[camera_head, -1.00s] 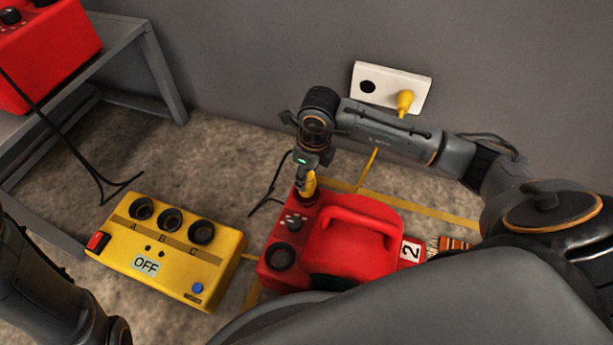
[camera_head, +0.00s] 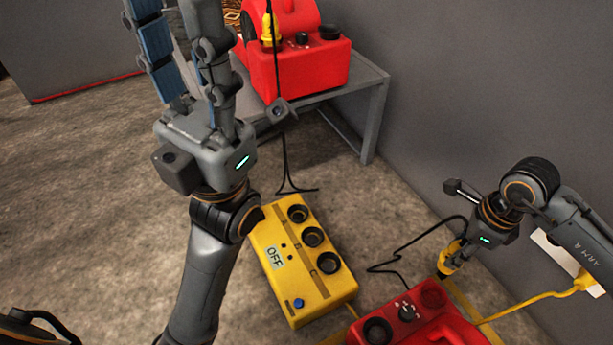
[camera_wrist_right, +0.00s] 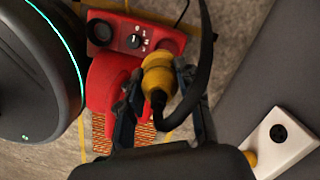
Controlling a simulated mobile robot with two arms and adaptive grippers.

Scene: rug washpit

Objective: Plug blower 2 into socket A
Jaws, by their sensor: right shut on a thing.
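My right gripper (camera_head: 462,248) is shut on a yellow plug (camera_head: 449,263) with a black cable. The plug hangs just above the corner of the red blower 2 (camera_head: 455,333) on the floor. The right wrist view shows the plug (camera_wrist_right: 158,75) between the fingers. The yellow power box (camera_head: 278,292) lies on the floor, left of blower 2. Its label reads OFF. Socket A (camera_head: 298,214) is the farthest of its three round sockets, and all three look empty. My left gripper (camera_head: 180,45) is open and empty, raised at the upper left, fingers pointing up.
Another red blower (camera_head: 300,75) stands on a grey table (camera_head: 372,92) at the back, a yellow plug (camera_head: 270,30) on it. A white wall outlet (camera_wrist_right: 295,150) is at the right with a yellow plug in it. Black cables lie on the floor. Bare floor lies left.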

